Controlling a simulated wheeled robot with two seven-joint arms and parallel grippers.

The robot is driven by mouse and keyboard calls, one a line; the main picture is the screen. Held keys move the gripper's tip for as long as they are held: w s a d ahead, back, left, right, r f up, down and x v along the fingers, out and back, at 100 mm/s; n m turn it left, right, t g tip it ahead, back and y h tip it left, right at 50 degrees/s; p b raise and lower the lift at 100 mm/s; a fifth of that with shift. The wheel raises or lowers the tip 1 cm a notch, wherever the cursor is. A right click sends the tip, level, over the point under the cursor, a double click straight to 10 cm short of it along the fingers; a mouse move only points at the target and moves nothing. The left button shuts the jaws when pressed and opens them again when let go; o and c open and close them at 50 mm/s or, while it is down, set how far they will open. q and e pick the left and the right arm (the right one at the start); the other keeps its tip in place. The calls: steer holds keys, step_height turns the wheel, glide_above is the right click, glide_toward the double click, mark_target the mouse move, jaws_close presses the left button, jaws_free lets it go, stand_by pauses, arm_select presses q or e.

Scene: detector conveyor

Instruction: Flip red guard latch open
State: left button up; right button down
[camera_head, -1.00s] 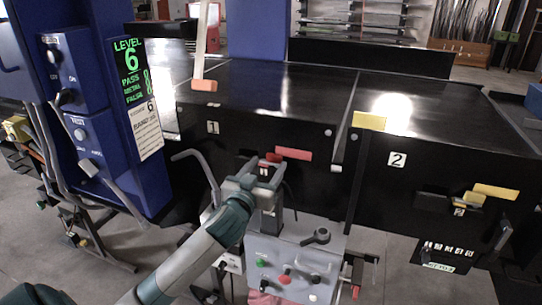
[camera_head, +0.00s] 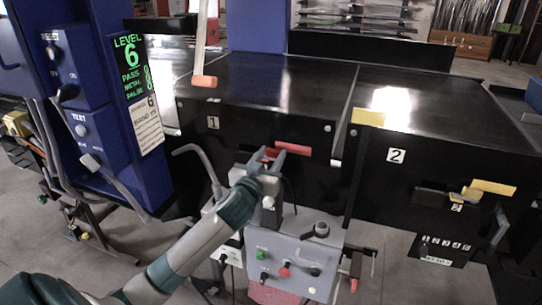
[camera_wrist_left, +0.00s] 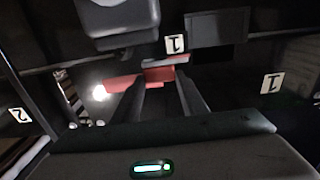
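The red guard latch (camera_head: 293,148) is on the black front of the conveyor section marked 1, right of my left gripper's tips in the head view. In the left wrist view, the red parts (camera_wrist_left: 158,74) lie just beyond my fingertips, with a longer red bar (camera_wrist_left: 122,82) to the left. My left gripper (camera_head: 272,158) reaches up to this front; its two dark fingers (camera_wrist_left: 168,82) are apart with a gap between them. I cannot tell whether a finger touches the red part. Part of the latch is hidden behind the fingers in the head view. My right gripper is out of view.
A grey control box (camera_head: 290,262) with a black knob and green and red buttons is below my left gripper. A blue cabinet (camera_head: 100,120) with a "LEVEL 6" display stands at left. Section 2 has a yellow bar (camera_head: 493,187). Grey floor is clear at lower right.

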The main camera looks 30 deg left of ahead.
arm_select(q)
steer(key=shift+d+n+y+b, duration=0.2)
steer(key=shift+n+y+b, duration=0.1)
steer(key=shift+n+y, duration=0.35)
steer(key=shift+d+n+g+y+b, duration=0.1)
steer(key=shift+n+g+y+b, duration=0.35)
steer(key=shift+y, duration=0.5)
steer(key=shift+d+r+n+g+y+b, duration=0.1)
steer(key=shift+d+n+g+y+b, duration=0.05)
steer(key=shift+n+g+y+b, duration=0.5)
steer(key=shift+d+r+n+g+y+b, duration=0.1)
steer(key=shift+n+g+y+b, duration=0.3)
steer(key=shift+y, duration=0.45)
steer(key=o, duration=1)
steer(key=shift+o, duration=0.2)
steer(key=shift+f, duration=0.1)
steer(key=shift+d+f, duration=0.1)
steer(key=shift+f, duration=0.05)
